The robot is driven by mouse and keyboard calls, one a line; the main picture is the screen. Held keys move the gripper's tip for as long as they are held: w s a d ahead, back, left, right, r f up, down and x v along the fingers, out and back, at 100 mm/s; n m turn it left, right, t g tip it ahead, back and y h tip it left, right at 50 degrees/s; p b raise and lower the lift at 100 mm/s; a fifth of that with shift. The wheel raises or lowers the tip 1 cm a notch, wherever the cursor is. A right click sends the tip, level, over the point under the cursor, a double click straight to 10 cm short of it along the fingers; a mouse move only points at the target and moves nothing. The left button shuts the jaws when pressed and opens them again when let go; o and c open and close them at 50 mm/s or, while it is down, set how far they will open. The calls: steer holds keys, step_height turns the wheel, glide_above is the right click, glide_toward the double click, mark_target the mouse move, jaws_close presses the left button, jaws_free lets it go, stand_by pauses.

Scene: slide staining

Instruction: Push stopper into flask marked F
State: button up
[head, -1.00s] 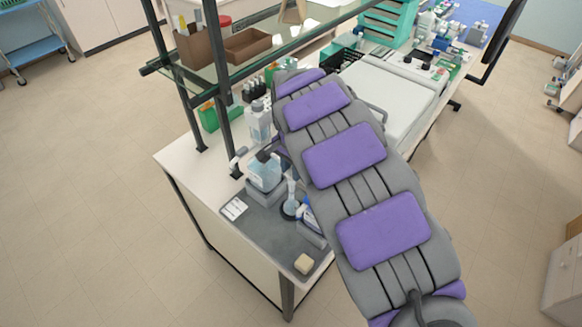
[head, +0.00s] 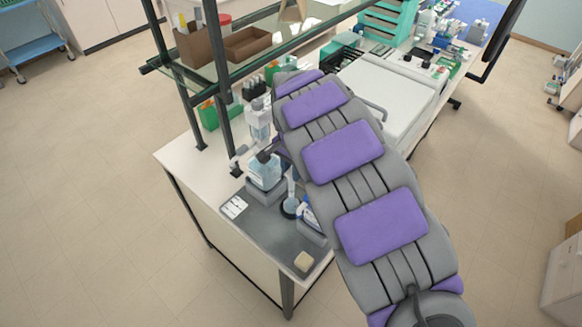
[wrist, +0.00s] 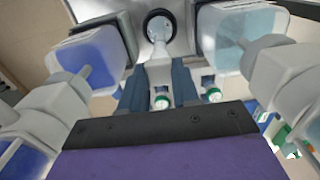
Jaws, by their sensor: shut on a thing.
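In the wrist view, my gripper (wrist: 159,70) has its two blue-grey fingers on either side of a small pale piece, which I take to be the stopper (wrist: 158,73). Its edge against the flask neck is hard to make out. The clear flask (wrist: 159,48) lies straight beyond the fingertips, in line with them, with a dark ring (wrist: 158,15) around its base. How deep the stopper sits cannot be told. No letter F is readable.
Containers of blue liquid flank the fingers closely at left (wrist: 88,62) and right (wrist: 240,35). Green-capped vials (wrist: 161,102) show below the fingers. A pale block (head: 304,261) and a white card (head: 233,207) lie on the mat (head: 270,234). A shelf post (head: 219,90) stands behind.

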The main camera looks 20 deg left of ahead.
stand_by(0.4)
steer(key=o, duration=1.5)
steer(key=shift+r, duration=0.1)
steer(key=shift+r+p, duration=1.3)
steer(key=shift+r, duration=1.55)
jaws_close()
